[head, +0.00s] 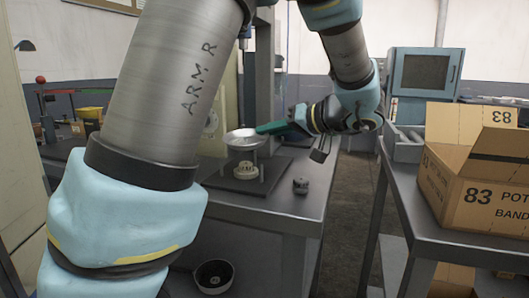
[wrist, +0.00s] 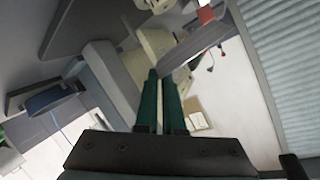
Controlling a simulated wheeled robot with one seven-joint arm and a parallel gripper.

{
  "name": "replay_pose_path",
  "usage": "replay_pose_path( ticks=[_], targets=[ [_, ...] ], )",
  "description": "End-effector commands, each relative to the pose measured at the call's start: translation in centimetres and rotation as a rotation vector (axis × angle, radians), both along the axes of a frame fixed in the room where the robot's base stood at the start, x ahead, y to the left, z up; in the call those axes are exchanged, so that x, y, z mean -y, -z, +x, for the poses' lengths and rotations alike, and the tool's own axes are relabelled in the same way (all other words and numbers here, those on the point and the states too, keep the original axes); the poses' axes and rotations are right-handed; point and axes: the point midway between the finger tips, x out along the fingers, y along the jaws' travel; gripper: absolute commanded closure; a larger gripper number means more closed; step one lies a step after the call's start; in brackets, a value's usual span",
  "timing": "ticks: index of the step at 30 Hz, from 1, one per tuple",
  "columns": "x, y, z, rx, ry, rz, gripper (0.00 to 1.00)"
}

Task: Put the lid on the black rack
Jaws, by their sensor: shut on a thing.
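A shallow, shiny silver round piece, which looks like the lid (head: 241,138), is at the tips of my gripper's green fingers (head: 262,129) in the head view. It is raised above the bench, over a cream round fitting (head: 247,176). Thin pale posts show under it; I cannot tell whether it touches them. My gripper is shut on its right edge. I cannot pick out the black rack with certainty.
A small dark knobbed object (head: 300,187) stands on the grey bench (head: 284,206). A dark round pan (head: 213,275) sits below the bench. Cardboard boxes (head: 478,165) stand on the right table. A floor gap (head: 350,200) separates the benches. My arm hides much of the left.

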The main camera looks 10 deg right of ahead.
Motion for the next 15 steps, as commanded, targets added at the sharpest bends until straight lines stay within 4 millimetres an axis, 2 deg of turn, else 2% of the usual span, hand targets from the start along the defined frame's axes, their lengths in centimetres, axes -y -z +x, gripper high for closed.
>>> replay_pose_path(
  ticks=[9,15],
  targets=[
    [-0.1,4.3,0.0,-0.002,0.000,0.003,1.00],
    [-0.1,4.9,0.0,0.000,0.000,0.000,1.00]
  ],
)
